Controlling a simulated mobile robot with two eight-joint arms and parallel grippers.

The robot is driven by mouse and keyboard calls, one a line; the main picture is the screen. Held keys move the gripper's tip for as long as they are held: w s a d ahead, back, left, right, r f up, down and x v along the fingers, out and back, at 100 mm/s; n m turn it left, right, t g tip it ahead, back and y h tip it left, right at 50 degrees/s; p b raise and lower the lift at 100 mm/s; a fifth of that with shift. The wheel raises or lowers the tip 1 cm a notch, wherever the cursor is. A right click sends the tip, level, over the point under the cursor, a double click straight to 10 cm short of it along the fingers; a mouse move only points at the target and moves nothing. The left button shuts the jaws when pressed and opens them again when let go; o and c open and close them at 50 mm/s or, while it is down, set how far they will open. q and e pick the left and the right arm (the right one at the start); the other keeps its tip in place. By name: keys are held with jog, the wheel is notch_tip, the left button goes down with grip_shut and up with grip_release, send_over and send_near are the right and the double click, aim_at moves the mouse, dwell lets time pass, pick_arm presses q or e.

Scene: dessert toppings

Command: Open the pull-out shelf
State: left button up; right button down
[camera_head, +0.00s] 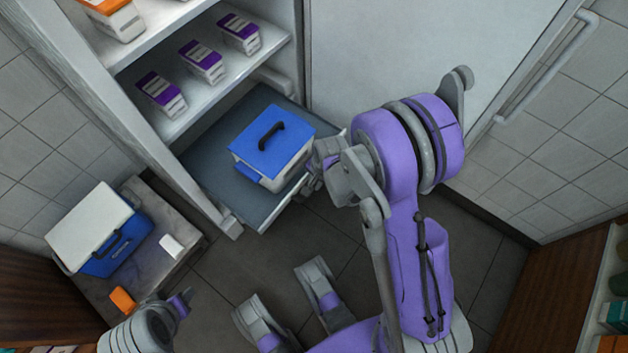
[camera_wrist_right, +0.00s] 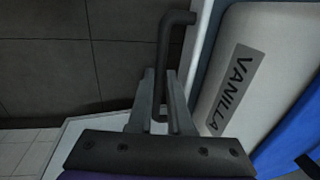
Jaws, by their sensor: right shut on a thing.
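The pull-out shelf (camera_head: 213,170) is a dark grey tray low in the white cabinet, and it sticks out past the cabinet front. A white box with a blue lid (camera_head: 271,139) and black handle stands on it. My right gripper (camera_head: 316,176) is at the shelf's front edge, beside the box. In the right wrist view its two fingers (camera_wrist_right: 163,100) are shut on the dark bar handle (camera_wrist_right: 167,58) of the shelf. The box's side, marked VANILLA (camera_wrist_right: 232,85), shows there too.
Above, a fixed shelf (camera_head: 187,116) holds several purple-and-white cartons. The open cabinet door (camera_head: 400,45) stands to the right. A blue-and-white cooler (camera_head: 108,240) sits on a low stand at left. Dark tiled floor (camera_head: 325,230) in front of the shelf is clear.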

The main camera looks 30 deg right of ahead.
jog(key=c, duration=1.1)
grip_release()
jog(key=r+p, duration=0.1)
jog(key=r, duration=0.2)
jog(key=s+r+p, duration=0.1)
jog(key=r, duration=0.3)
jog(key=s+r+p, duration=0.1)
jog(key=r, duration=0.2)
jog(key=shift+d+r+p, duration=0.35)
